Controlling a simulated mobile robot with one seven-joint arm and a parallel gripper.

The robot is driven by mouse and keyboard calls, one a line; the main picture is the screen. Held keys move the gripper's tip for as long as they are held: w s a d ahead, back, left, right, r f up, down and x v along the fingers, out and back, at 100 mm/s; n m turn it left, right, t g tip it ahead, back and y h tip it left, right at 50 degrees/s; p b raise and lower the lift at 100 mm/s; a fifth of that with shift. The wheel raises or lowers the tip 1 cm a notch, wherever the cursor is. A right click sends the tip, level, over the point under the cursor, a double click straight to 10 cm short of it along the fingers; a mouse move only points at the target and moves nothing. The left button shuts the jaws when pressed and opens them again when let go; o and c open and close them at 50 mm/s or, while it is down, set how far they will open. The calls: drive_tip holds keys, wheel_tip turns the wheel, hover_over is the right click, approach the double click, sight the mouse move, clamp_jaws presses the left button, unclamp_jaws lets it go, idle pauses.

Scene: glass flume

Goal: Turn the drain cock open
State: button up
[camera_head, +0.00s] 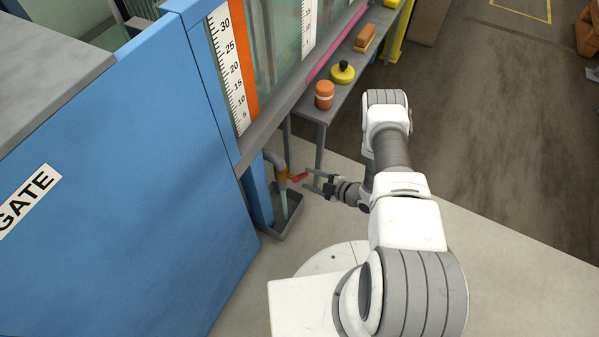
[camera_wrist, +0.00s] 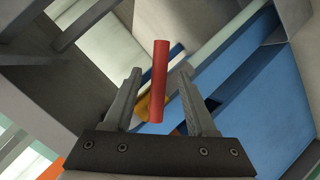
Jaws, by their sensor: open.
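The drain cock is a brass-coloured body (camera_head: 282,180) on a grey pipe beneath the flume, with a red lever handle (camera_head: 298,177) pointing right toward my gripper. My gripper (camera_head: 306,180) is open, its fingertips at the handle's outer end in the head view. In the wrist view the red handle (camera_wrist: 160,80) stands between the two fingers of my gripper (camera_wrist: 160,85), and I see no finger pressing on it. The brass body (camera_wrist: 145,107) shows partly behind the handle. From these views I cannot tell exactly how deep the handle sits between the fingers.
A grey drip tray (camera_head: 286,222) stands on the floor under the cock. The blue gate housing (camera_head: 130,190) is close on the left. A grey shelf (camera_head: 318,108) above holds an orange jar (camera_head: 324,94), a yellow-and-black object (camera_head: 342,73) and a brush-like block (camera_head: 365,38). Open floor lies right.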

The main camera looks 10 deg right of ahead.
drive_tip(key=p+v, duration=0.2)
drive_tip(key=v, duration=0.8)
drive_tip(key=shift+d, duration=0.15)
drive_tip(key=shift+s, duration=0.1)
